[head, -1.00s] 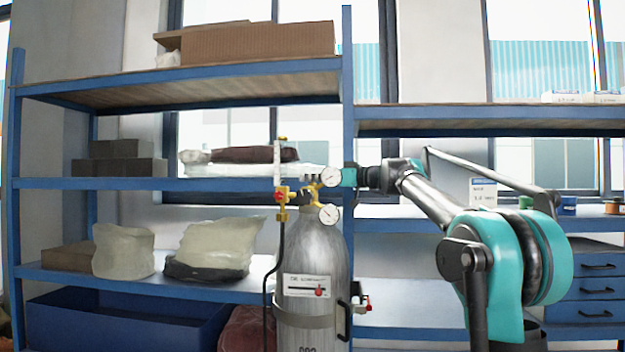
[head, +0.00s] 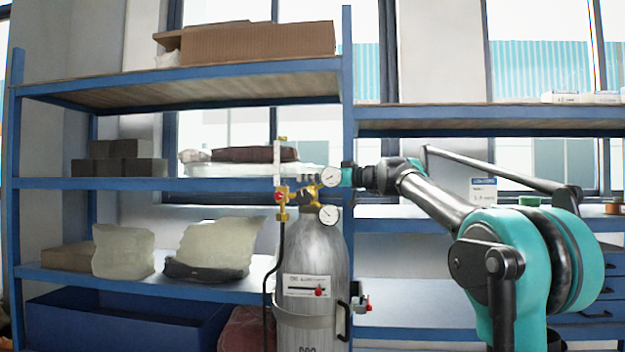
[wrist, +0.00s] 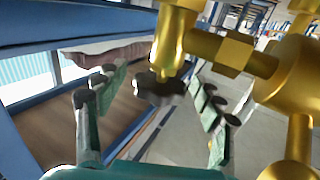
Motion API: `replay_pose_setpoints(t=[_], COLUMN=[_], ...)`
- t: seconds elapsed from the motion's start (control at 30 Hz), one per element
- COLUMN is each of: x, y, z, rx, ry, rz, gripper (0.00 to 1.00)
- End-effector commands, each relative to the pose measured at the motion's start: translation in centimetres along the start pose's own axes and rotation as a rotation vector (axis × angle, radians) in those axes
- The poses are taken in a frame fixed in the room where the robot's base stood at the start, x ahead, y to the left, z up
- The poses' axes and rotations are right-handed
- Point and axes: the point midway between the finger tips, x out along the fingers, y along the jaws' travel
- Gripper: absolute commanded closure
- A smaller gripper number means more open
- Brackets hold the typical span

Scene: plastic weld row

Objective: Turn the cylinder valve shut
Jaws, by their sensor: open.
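The grey gas cylinder (head: 315,262) stands upright in front of the shelving. Its brass valve and regulator (head: 305,195) carry two round gauges, the upper gauge (head: 331,175) and the lower gauge (head: 328,214). In the wrist view, a dark round valve knob (wrist: 153,92) sits at the end of a brass stem (wrist: 172,45). My gripper (wrist: 162,82) is open, with one finger on each side of the knob and gaps visible beside it. In the head view my gripper is partly hidden behind the upper gauge and brass fittings.
A flowmeter tube (head: 277,162) with a red knob (head: 279,197) stands left of the valve. In the wrist view, brass fittings (wrist: 235,52) crowd the right finger. Blue shelves (head: 190,184) hold bags and boxes behind the cylinder.

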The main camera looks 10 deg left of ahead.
Motion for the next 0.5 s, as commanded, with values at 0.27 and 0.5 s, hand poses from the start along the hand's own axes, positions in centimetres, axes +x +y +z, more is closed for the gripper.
replay_pose_setpoints(t=[0.27,0.5], x=[0.0,0.0], y=[0.0,0.0], z=[-1.3,-5.5], rx=[0.000,0.000], ry=[0.000,0.000], rz=[0.000,0.000], gripper=[0.32,0.32])
